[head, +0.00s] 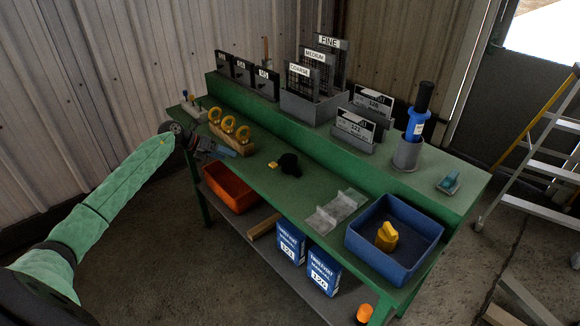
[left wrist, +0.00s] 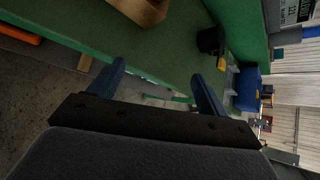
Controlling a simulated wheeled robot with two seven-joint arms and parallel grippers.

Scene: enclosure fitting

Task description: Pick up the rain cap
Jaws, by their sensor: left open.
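No part is labelled as the rain cap. A small black rounded piece (head: 288,163) lies mid-bench with a yellow bit beside it, and I cannot tell for certain that it is the cap. A black piece (left wrist: 210,40) also shows in the left wrist view, beyond the right-hand finger. My left gripper (head: 212,152) is at the bench's left front edge, left of the black piece and apart from it. In the left wrist view its two blue fingers (left wrist: 160,90) are spread with nothing between them. My right gripper is not in view.
A wooden block with yellow rings (head: 238,148) stands close behind my left gripper. A clear bracket (head: 335,211) and a blue bin (head: 362,244) holding a yellow part (head: 386,236) are to the right. An orange bin (head: 222,198) sits below. A raised shelf backs the green bench (head: 262,185).

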